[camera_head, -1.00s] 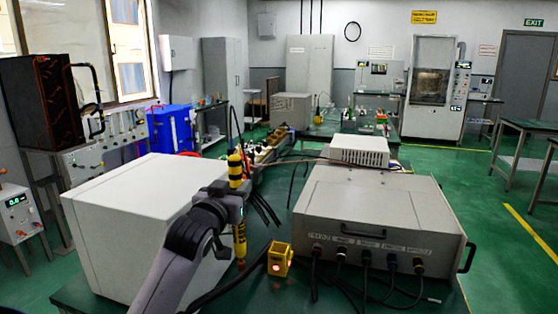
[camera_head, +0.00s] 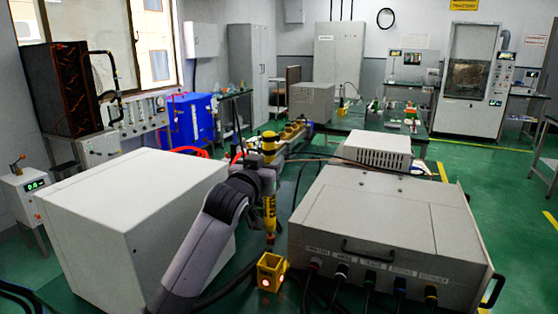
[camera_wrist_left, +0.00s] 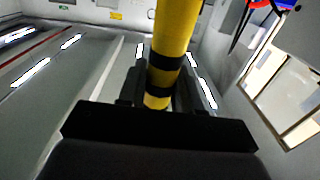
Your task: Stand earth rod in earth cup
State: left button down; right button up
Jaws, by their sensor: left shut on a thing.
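The earth rod (camera_head: 270,215) is a yellow stick with black bands. My left gripper (camera_head: 266,172) is shut around its middle and holds it nearly upright. In the left wrist view the rod (camera_wrist_left: 172,50) stands between the dark fingers (camera_wrist_left: 160,92). The earth cup (camera_head: 271,268) is a small yellow square holder with glowing orange spots, on the dark green bench. The rod's lower end shows just above and behind the cup's rim in the head view. I cannot tell whether it is directly over the opening. My right gripper is not in view.
A large white box (camera_head: 130,215) stands left of my left arm. A grey cabinet (camera_head: 385,235) with a handle and several plugged cables stands close on the right of the cup. Black cables (camera_head: 225,290) lie on the bench around the cup. The gap between the boxes is narrow.

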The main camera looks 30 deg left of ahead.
aim_at(268, 216)
pick_arm(q)
jog(key=shift+s+r, duration=0.1)
jog(key=shift+r, duration=0.1)
jog(key=shift+f+b, duration=3)
jog(key=shift+f, duration=3.2)
jog(key=shift+f+b, duration=0.3)
jog(key=shift+f, duration=0.25)
jog(key=c, duration=0.7)
grip_release()
